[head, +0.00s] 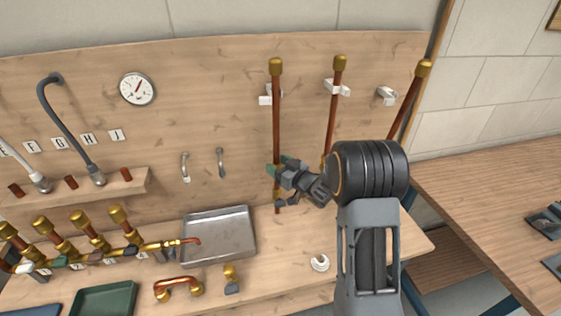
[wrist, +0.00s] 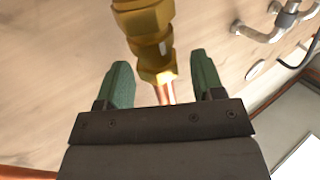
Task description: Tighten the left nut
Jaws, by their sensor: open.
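A copper pipe (head: 276,115) with a brass cap stands upright on the wooden panel, leftmost of three. My gripper (head: 280,170) is at its lower part, and the arm reaches in from the right. In the wrist view a brass nut (wrist: 153,62) on a brass fitting (wrist: 142,22) shows just beyond and between the green fingers, with a short copper length below it. My gripper (wrist: 160,72) is open, with a finger on either side and a visible gap to the metal. In the head view the gripper hides most of the fitting.
Two more brass-capped pipes, one upright (head: 334,105) and one leaning (head: 408,100), stand to the right. A metal tray (head: 218,234), a bent copper piece (head: 178,283) and a white ring (head: 320,263) lie on the bench. Two hooks (head: 185,166) hang left of the pipe.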

